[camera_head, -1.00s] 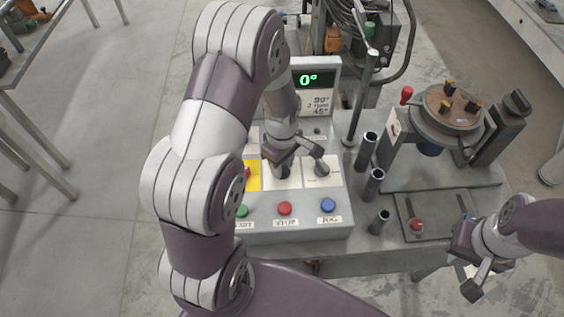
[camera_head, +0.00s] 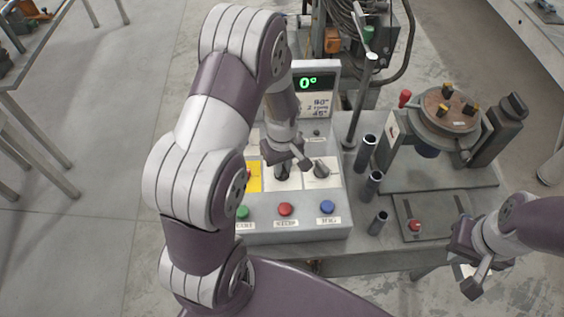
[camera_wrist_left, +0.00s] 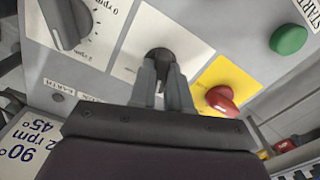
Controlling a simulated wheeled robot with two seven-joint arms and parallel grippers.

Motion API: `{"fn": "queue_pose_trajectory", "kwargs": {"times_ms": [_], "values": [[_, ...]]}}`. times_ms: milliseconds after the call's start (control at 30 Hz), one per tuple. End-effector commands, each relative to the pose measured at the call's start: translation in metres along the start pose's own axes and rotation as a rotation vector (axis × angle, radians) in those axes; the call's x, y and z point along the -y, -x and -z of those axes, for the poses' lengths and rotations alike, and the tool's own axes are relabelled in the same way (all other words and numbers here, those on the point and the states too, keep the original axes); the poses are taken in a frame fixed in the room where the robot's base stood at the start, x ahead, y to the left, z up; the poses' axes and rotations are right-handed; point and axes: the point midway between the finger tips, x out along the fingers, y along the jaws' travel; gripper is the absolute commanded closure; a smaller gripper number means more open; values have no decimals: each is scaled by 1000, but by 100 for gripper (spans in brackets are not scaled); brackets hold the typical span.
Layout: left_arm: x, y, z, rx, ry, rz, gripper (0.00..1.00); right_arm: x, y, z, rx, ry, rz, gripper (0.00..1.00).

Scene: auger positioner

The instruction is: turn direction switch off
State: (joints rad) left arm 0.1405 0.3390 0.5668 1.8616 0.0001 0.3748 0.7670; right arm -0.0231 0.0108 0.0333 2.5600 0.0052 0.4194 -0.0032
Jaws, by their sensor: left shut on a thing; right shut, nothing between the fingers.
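My left gripper (camera_head: 281,166) reaches down over the control panel (camera_head: 300,236). In the left wrist view my left gripper (camera_wrist_left: 163,85) is shut on a black rotary switch (camera_wrist_left: 157,55) on a white plate, between the yellow plate and the speed knob. The fingers cover much of the switch and its labels, so its setting cannot be read. In the head view this switch (camera_head: 281,173) shows partly below the fingers. My right gripper (camera_head: 468,262) is at the lower right, away from the panel, shut and empty.
A black speed knob (camera_head: 321,168) is right of the switch. Green (camera_head: 242,212), red (camera_head: 286,209) and blue (camera_head: 327,207) buttons line the front. A rotary table (camera_head: 450,107) stands at right.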

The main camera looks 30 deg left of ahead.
Motion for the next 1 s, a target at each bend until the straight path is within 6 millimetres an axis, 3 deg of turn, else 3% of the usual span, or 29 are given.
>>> {"fn": "queue_pose_trajectory", "kwargs": {"times_ms": [500,1000], "values": [[0,1,0,-1,-307,-1,100,0,11,1,0,0,0,100],[-1,1,1,-3,-359,-2,100,0,12,1,0,0,0,100]]}}
